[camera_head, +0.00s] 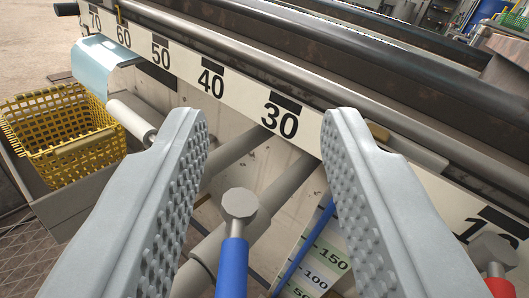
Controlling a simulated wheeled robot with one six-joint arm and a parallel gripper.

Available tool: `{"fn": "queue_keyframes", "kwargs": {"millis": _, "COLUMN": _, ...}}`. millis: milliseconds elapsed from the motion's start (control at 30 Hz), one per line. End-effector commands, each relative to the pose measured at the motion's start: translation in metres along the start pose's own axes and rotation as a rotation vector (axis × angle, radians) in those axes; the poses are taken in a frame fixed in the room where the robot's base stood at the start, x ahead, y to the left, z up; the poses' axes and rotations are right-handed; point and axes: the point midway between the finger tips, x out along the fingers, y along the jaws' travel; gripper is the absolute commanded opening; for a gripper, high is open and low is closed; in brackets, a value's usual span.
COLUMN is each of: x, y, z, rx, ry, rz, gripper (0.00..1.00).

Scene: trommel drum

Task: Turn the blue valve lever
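The blue valve lever (232,268) stands at the bottom centre of the view, with its lower end cut off by the frame edge. Its blue sleeve meets a grey faceted head (239,204) in front of a grey pipe. My gripper (264,125) is open, with its two studded grey fingers spread wide apart. In the picture the lever lies between the two fingers, nearer the left one. Neither finger visibly touches it, and the gap in depth is hard to tell.
A similar red lever (500,287) is at the lower right. A numbered white scale rail (185,66) runs diagonally behind the fingers. A yellow basket (62,130) sits in a grey tray at left. A green-white gauge (318,270) and a thin blue strip stand right of the lever.

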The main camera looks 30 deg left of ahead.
Motion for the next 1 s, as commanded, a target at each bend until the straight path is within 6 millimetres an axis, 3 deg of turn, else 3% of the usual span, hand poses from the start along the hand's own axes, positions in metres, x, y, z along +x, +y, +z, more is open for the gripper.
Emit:
{"fn": "queue_keyframes", "kwargs": {"millis": 333, "x": 0.0, "y": 0.001, "z": -0.003, "rx": 0.0, "ry": 0.0, "rz": 0.0, "gripper": 0.38}}
{"fn": "queue_keyframes", "kwargs": {"millis": 533, "x": 0.0, "y": 0.001, "z": -0.003, "rx": 0.0, "ry": 0.0, "rz": 0.0, "gripper": 0.0}}
{"fn": "queue_keyframes", "kwargs": {"millis": 733, "x": 0.013, "y": -0.001, "z": -0.008, "rx": 0.007, "ry": 0.016, "rz": 0.049, "gripper": 0.0}}
{"fn": "queue_keyframes", "kwargs": {"millis": 1000, "x": 0.055, "y": -0.003, "z": -0.023, "rx": 0.037, "ry": 0.068, "rz": 0.296, "gripper": 0.0}}
